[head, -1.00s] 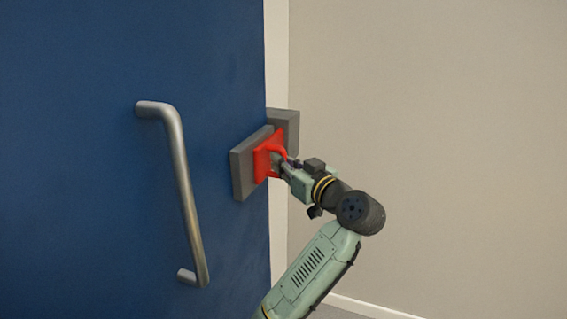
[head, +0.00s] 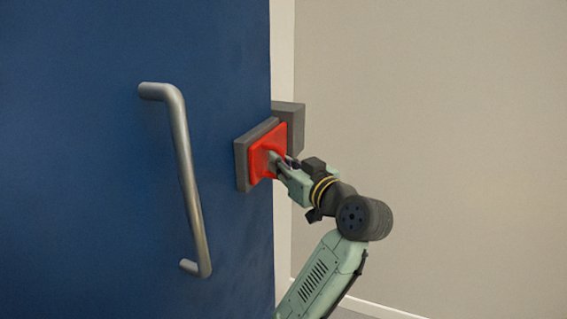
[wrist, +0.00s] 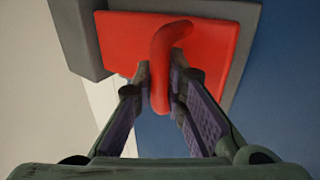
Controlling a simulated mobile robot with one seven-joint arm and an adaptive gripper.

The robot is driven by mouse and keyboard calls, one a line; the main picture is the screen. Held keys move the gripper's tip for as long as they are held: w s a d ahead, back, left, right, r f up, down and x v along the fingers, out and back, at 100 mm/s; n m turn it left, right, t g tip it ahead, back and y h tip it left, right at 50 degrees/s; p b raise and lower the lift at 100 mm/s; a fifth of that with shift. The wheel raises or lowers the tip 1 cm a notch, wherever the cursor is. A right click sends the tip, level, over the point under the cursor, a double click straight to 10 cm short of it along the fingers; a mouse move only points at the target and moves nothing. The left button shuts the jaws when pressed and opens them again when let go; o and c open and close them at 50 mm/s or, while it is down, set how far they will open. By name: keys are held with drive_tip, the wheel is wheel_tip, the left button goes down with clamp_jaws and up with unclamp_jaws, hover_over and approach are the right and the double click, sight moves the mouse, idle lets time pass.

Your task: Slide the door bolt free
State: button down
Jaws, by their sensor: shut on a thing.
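The red door bolt shows as a red plate (head: 256,164) with a curved handle, set against a grey mounting block (head: 242,165) near the edge of the blue door (head: 80,170). In the wrist view, the red plate (wrist: 125,45) is at the top and its curved handle (wrist: 160,70) reaches down between my fingers. My gripper (wrist: 160,88) is shut on the handle, with one finger on each side. In the head view, my gripper (head: 280,163) covers part of the plate and handle.
A grey keeper block (head: 291,118) sits on the frame side, right of the door edge. A long metal pull handle (head: 187,185) stands out from the door on the left. The beige wall (head: 450,120) at the right is bare.

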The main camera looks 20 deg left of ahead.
drive_tip(key=c, duration=1.6)
unclamp_jaws()
drive_tip(key=shift+d, duration=0.1)
drive_tip(key=v, duration=1.2)
drive_tip(key=shift+w, duration=0.1)
